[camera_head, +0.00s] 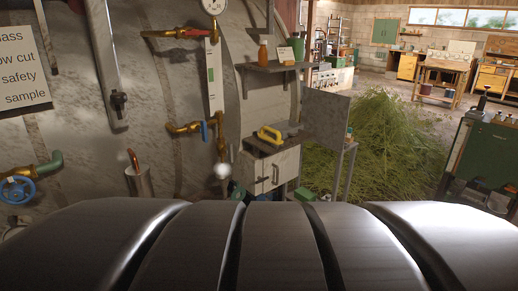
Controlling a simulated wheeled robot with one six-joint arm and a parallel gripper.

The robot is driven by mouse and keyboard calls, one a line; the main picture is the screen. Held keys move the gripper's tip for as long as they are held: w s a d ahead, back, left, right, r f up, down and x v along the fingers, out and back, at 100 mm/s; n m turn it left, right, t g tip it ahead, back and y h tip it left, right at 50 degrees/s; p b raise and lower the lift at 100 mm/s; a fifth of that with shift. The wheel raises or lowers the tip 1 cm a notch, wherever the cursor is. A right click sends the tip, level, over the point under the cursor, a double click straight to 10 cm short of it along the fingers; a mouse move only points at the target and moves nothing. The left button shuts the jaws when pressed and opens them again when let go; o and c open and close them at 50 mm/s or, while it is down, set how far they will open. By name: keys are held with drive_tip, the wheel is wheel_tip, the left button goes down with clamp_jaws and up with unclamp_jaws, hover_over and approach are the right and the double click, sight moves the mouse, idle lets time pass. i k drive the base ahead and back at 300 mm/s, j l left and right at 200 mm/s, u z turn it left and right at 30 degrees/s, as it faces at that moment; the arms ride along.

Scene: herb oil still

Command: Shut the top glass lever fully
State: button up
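The top glass lever (183,33) is red and sits on the brass upper fitting of a sight glass (213,76), on the side of a large grey metal vessel (165,85). The red lever lies roughly level, along the brass pipe. The lower brass fitting (183,128) has a blue lever (205,131) that points up and down. My gripper is not visible. A dark ribbed shape fills the bottom of the view; I cannot tell for sure which part it is.
A round gauge (214,5) sits above the sight glass. A blue handwheel valve (18,190) and a sign (22,72) are at left. A shelf (272,66) with bottles and a cabinet (268,168) stand right of the glass. A green herb heap (385,145) lies farther right.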

sight(193, 32)
drive_tip(key=i+z, duration=0.15)
drive_tip(key=i, duration=0.3)
drive_tip(key=i+j+z, duration=0.1)
drive_tip(key=i, duration=0.4)
